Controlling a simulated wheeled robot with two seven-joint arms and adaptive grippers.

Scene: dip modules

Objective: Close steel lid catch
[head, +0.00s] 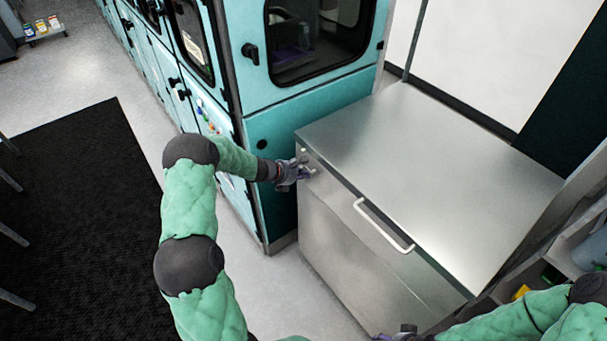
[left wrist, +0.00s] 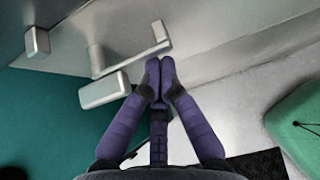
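The steel chest (head: 345,245) stands in the middle right with its flat steel lid (head: 430,165) down. The steel lid catch (left wrist: 135,57) is on the chest front near its left corner. In the left wrist view it shows as a pale lever with a block at its lower end, and a separate small block (left wrist: 37,42) sits to the left. My left gripper (head: 300,171) is at the catch. Its purple fingertips (left wrist: 160,75) are together with nothing seen between them, just below the lever's right end; contact is unclear. My right gripper (head: 400,333) is mostly cut off at the bottom edge.
A white bar handle (head: 383,225) sticks out from the lid's front edge. A teal machine cabinet (head: 283,110) stands close on the left of the chest. A shelf with containers (head: 592,247) stands at the right.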

